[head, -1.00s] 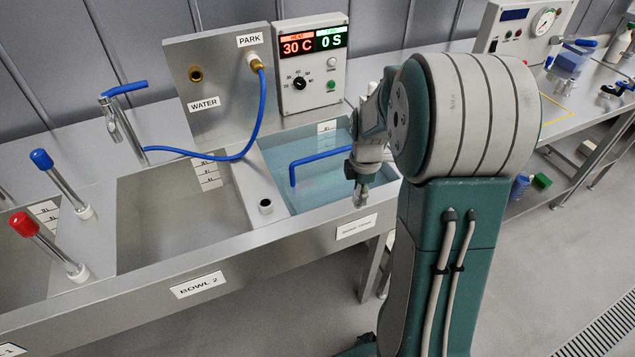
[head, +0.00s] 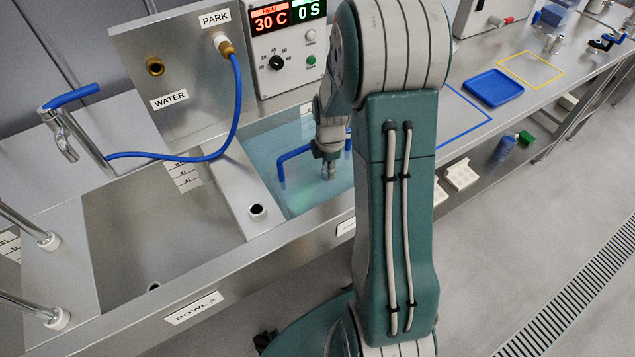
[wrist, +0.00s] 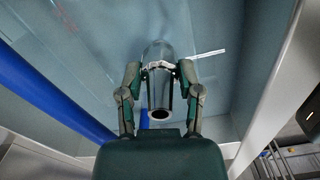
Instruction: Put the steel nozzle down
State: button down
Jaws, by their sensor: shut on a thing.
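In the wrist view the steel nozzle (wrist: 160,100) is a shiny grey tube with a dark open end toward the camera. My gripper (wrist: 160,68) has its two green-grey fingers closed on either side of it. In the head view my gripper (head: 329,170) points down over the water tank (head: 262,150), which holds bluish water. The nozzle is too small there to tell apart from the fingers. I cannot tell whether its lower end touches the water.
A blue bar (head: 293,155) stands in the tank, beside my gripper; it also shows in the wrist view (wrist: 50,85). A heater box (head: 287,45) and a water panel (head: 175,75) rise behind. Right of my arm are a blue tray (head: 493,88) and a bare yellow-outlined square (head: 530,68).

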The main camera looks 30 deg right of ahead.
aim_at(327, 181)
jog(key=f, duration=0.5)
jog(key=shift+a, duration=0.2)
jog(key=shift+d+f, duration=0.15)
jog(key=shift+f, duration=2)
jog(key=c, duration=0.5)
grip_release()
jog(key=shift+f, duration=0.1)
jog(key=shift+c, duration=0.2)
